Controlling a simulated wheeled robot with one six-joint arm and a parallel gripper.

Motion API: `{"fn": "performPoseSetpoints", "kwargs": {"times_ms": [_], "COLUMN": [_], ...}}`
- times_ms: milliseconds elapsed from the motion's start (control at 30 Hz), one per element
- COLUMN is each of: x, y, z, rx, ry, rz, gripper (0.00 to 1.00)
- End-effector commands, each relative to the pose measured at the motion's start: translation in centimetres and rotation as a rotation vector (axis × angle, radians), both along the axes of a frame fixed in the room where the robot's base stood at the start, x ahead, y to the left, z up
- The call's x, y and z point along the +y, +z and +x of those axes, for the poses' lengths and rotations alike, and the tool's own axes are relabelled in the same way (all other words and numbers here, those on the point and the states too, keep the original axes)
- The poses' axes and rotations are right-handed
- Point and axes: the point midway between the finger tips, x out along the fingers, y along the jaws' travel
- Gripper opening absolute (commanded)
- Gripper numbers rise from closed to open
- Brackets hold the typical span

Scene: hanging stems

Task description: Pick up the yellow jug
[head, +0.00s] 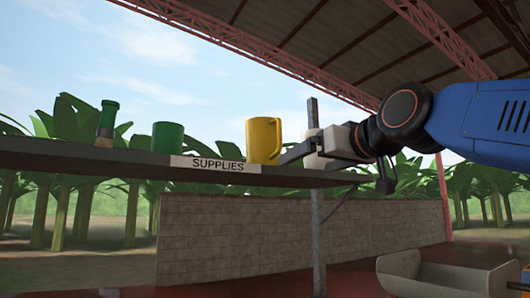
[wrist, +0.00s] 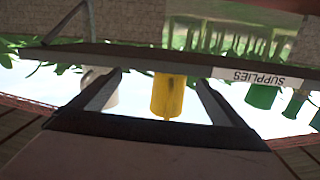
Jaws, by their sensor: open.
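The yellow jug (head: 262,140) stands upright on the shelf, right of the SUPPLIES label, its handle on the side toward my gripper. My gripper (head: 287,154) is open and empty, just right of the jug at about its height. In the wrist view, which looks upside down, the jug (wrist: 166,97) appears between the two spread fingers (wrist: 160,78), with its handle facing the camera. I cannot tell whether the fingertips reach past the handle. No grip on the jug shows.
A pale cup (wrist: 103,88) stands near the jug, partly hidden by a finger. The shelf (head: 75,158) also holds a green cup (head: 167,137) and a green-handled brush (head: 107,122). A metal post (head: 319,230) rises at the shelf, behind my gripper in the head view.

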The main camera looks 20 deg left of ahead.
Motion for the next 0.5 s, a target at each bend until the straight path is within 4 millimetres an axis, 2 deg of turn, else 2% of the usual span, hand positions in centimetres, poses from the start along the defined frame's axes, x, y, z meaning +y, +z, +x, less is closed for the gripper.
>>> {"fn": "performPoseSetpoints", "kwargs": {"times_ms": [33,100,200,500], "x": [1.2,2.1,3.0,6.3], "y": [1.4,2.8,3.6,3.7], "z": [-0.4,-0.8,-0.9,1.9], "rx": [-0.017,-0.035,-0.047,-0.048], "ry": [0.020,0.035,0.046,0.047], "rz": [0.019,0.038,0.051,0.052], "gripper": [0.95,0.95,0.95,0.95]}}
